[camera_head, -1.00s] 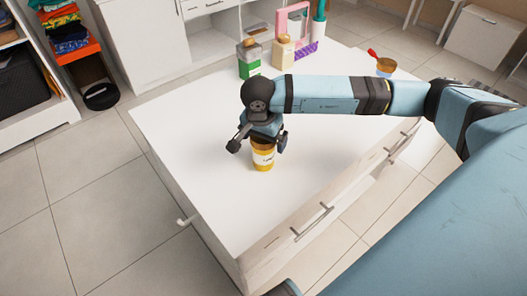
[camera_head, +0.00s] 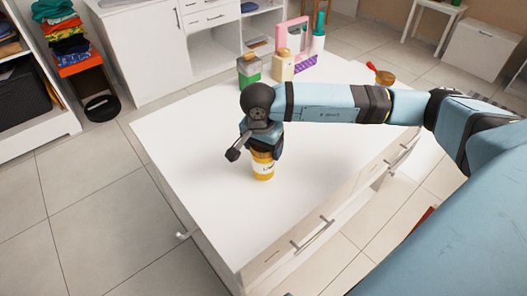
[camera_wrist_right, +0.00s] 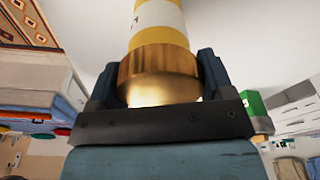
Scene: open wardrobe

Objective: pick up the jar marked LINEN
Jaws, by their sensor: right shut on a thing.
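The jar (camera_head: 263,170) is yellow with a white label band and a gold lid; its lettering is too small to read surely. It stands upright on the white island top in the head view. In the right wrist view the jar (camera_wrist_right: 158,40) shows its gold lid between the two fingers. My right gripper (camera_head: 260,147) comes down over the jar from above and is shut on its lid. It also shows in the right wrist view (camera_wrist_right: 160,88). My left gripper is not in view.
The white island top (camera_head: 200,180) is clear around the jar. At its back stand a green-and-grey box (camera_head: 249,70), a cream bottle (camera_head: 283,66), a pink-framed mirror (camera_head: 291,38) and a teal-and-white bottle (camera_head: 318,40). A brown pot (camera_head: 385,78) sits at the far right.

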